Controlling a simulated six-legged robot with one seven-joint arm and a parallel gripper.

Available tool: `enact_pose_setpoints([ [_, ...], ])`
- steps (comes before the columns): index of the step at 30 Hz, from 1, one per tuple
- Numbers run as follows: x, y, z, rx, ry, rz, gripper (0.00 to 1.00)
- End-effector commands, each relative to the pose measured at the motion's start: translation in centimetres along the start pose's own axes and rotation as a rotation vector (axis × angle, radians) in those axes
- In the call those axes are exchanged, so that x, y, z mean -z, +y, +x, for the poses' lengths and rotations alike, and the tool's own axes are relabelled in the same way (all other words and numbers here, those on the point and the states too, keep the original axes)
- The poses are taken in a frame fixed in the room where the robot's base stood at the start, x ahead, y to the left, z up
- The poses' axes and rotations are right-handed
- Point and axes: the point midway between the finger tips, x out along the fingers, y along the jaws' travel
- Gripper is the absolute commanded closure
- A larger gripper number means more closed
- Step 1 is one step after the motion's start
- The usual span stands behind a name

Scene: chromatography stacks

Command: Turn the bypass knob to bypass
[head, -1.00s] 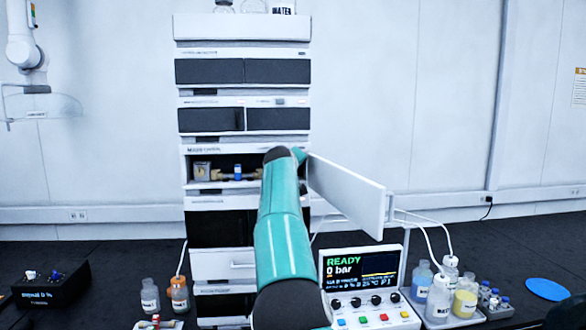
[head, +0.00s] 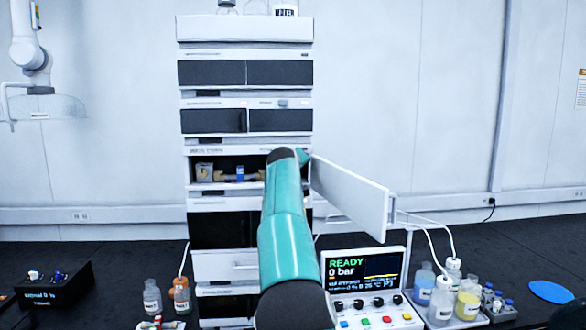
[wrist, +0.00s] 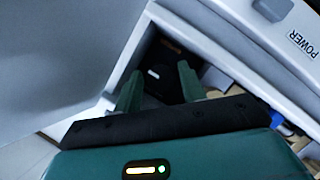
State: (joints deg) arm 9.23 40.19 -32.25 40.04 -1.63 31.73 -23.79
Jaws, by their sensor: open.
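My gripper (wrist: 159,82) is open in the wrist view, with its two green fingers apart. They point into a dark compartment of the white instrument stack. A dark rounded part (wrist: 157,71) shows between the fingertips; it may be the bypass knob, but it is too dark to read a mark or setting. I cannot tell whether the fingers touch it. In the head view my teal arm reaches to the right side of the open compartment (head: 222,187) and hides the gripper and the knob.
An open white door (head: 350,197) juts out right of my arm. A blue part (head: 240,174) sits in the compartment. A control panel reading READY (head: 365,275), bottles (head: 441,300), and a black box (head: 55,288) stand on the dark bench. A blue disc (head: 551,291) lies far right.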

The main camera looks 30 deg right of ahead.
Motion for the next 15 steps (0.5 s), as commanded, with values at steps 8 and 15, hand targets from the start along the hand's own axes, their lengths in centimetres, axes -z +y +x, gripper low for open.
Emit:
enact_pose_setpoints([
  [8, 0.1, 0.0, -3.0, 0.003, 0.002, 0.002, 0.59],
  [15, 0.2, -0.1, -7.2, 0.003, 0.004, 0.001, 0.59],
])
